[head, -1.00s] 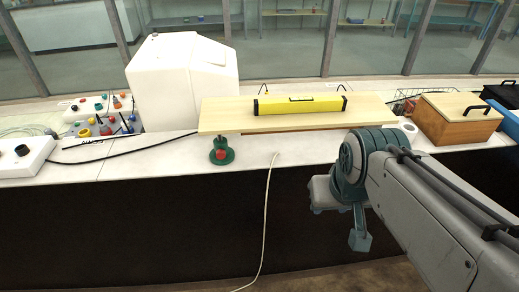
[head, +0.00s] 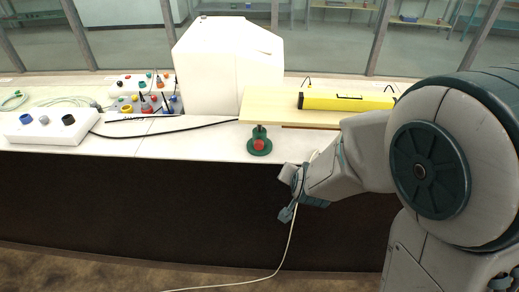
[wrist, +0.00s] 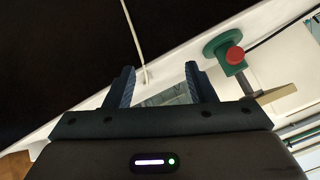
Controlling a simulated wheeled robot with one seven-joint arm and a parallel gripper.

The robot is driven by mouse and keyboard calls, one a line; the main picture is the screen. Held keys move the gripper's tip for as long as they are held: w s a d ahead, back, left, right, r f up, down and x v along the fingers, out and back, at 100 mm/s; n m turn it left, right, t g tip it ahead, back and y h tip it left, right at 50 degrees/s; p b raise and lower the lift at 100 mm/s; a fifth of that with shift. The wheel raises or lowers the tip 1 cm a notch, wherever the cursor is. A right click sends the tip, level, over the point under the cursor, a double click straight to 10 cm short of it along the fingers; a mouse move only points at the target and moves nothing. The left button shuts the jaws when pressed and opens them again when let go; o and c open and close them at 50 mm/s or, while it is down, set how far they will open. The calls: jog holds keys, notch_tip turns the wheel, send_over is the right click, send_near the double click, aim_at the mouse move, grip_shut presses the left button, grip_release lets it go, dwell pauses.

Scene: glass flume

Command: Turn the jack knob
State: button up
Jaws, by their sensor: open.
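The jack (head: 256,133) is a small green stand on the white counter, under the left end of a pale board. Its red knob (head: 259,145) faces the front. In the wrist view the red knob (wrist: 235,56) is at upper right, beside the green base (wrist: 219,43). My gripper (head: 287,194) is below and right of the jack in the head view, at the counter's front edge, apart from the knob. In the wrist view my gripper (wrist: 160,82) is open with nothing held between its fingers; the knob is outside them, to the right.
The pale board (head: 275,107) carries a yellow level (head: 345,101). A white block-shaped housing (head: 228,65) stands behind. A white cable (head: 290,240) hangs down the dark counter front near my gripper. Control boxes (head: 45,127) stand at left.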

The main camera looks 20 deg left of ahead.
jog(key=a+f+t, duration=0.3)
jog(key=a+f, duration=0.2)
jog(key=n+t+y, duration=0.1)
jog(key=n+t, duration=0.2)
jog(key=t, duration=0.3)
send_near(258, 147)
jog(key=p+x, duration=0.3)
jog(key=x, duration=0.5)
jog(key=shift+w, duration=0.35)
jog(key=c, duration=1)
